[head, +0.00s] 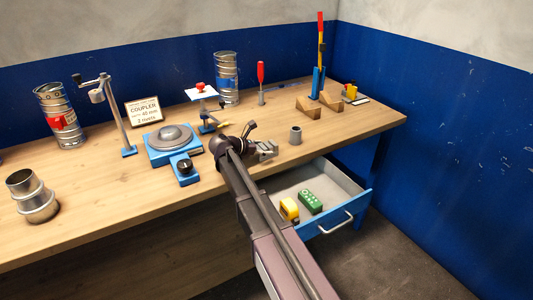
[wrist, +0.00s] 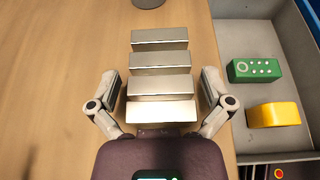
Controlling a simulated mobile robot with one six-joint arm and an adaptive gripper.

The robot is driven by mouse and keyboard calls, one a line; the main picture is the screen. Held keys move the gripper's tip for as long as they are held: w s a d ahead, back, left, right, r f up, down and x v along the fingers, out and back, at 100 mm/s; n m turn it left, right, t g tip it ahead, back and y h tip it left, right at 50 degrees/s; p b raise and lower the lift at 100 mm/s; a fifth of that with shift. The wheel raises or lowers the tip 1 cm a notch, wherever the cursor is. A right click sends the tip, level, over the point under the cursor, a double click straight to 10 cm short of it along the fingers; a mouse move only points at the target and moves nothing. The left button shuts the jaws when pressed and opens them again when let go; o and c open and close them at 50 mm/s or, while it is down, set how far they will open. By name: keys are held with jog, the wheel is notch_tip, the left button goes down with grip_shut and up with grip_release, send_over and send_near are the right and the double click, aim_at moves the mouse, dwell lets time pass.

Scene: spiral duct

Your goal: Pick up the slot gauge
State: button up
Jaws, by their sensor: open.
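The slot gauge looks to be the grey metal piece of several parallel bars with dark gaps (wrist: 162,62) on the bench in the wrist view. In the head view it shows (head: 265,149) just right of my gripper, partly hidden by it. My gripper (head: 248,140) is open. In the wrist view its two fingers (wrist: 161,82) stand to the left and right of the bars, with a gap on each side. The nearest bar lies close to the palm. I cannot tell the height of the fingertips above the bench.
A grey cylinder (head: 295,135) stands just beyond the bars. The open drawer (head: 346,178) at right holds a green block (head: 311,202) and a yellow object (head: 289,209). A blue-based turntable (head: 171,138) stands left of my gripper. Wooden wedges (head: 328,100) lie farther back.

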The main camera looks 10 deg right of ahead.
dwell(0.5)
jog(key=c, duration=1.3)
